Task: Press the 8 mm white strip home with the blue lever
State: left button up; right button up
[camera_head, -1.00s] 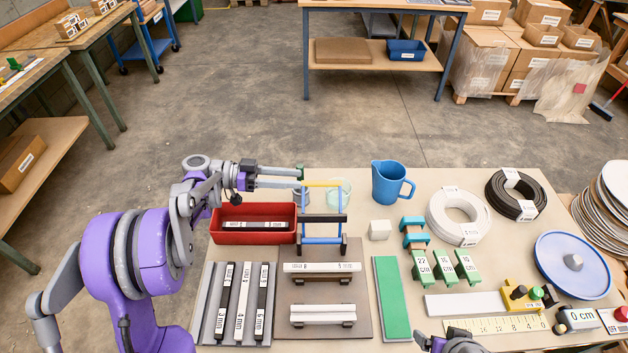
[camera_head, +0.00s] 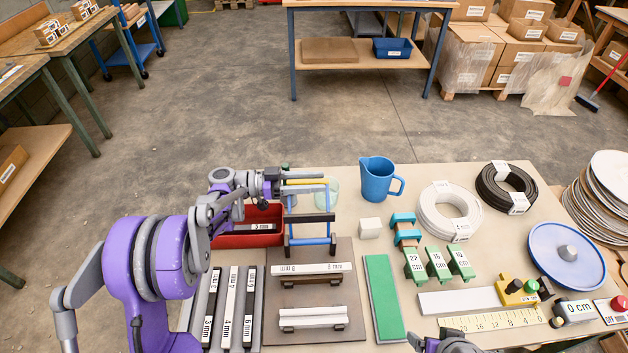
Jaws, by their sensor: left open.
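The 8 mm white strip (camera_head: 311,269) lies across the upper brown support on the brown board (camera_head: 353,300). The blue lever (camera_head: 332,232) is a frame standing behind it, with a black crossbar and a yellow handle bar at its top. My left gripper (camera_head: 306,182) is open at that bar, with one grey finger on each side of the yellow in this view. Contact cannot be told. My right gripper (camera_head: 445,342) shows only in part at the bottom edge, and its jaws cannot be made out.
A second white piece (camera_head: 313,317) sits on the lower support. Several labelled strips stand in a rack (camera_head: 255,330) at left, beside the red tray (camera_head: 222,240). A green block (camera_head: 384,300), white cube (camera_head: 370,228) and blue jug (camera_head: 378,180) are to the right.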

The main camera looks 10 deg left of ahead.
pick_arm(q)
jog(key=shift+d, duration=0.2)
jog(key=shift+c, duration=0.3)
grip_shut()
dwell(1.1)
